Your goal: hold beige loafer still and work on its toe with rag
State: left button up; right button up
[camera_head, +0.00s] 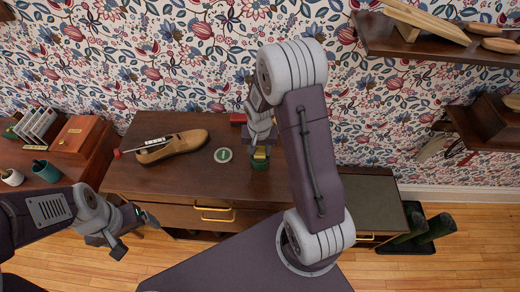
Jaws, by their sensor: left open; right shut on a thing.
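The beige loafer (173,147) lies on the dark wooden cabinet top (180,179), left of centre. A thin tool with a red end lies beside or across its left part; I cannot tell if they touch. My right gripper (260,148) is shut on a small yellow piece (260,153), which looks like the rag. It is at the mouth of a green tin (259,164), right of the loafer; contact is unclear. My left gripper (136,229) is open and empty, in front of the cabinet, below and left of the loafer, apart from it.
A round green-and-white lid (222,155) lies between loafer and tin. A red box (239,118) is at the back, by my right gripper. At the left, a side table holds a wooden box (78,134) and cups (46,171). The cabinet's front left is clear.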

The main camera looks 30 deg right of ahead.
aim_at(259, 150)
jog(key=shift+r+p, duration=3.05)
jog(key=shift+r, duration=0.5)
jog(key=shift+f, duration=0.1)
jog(key=shift+f+b, duration=0.3)
jog(key=shift+b, duration=0.15)
jog(key=s+a+f+n+y+b, duration=0.1)
jog(key=s+a+f+n+b, duration=0.3)
jog(key=a+n+b, duration=0.2)
jog(key=shift+a+b, duration=0.2)
jog(key=shift+b, duration=0.5)
jog(key=shift+f, duration=0.1)
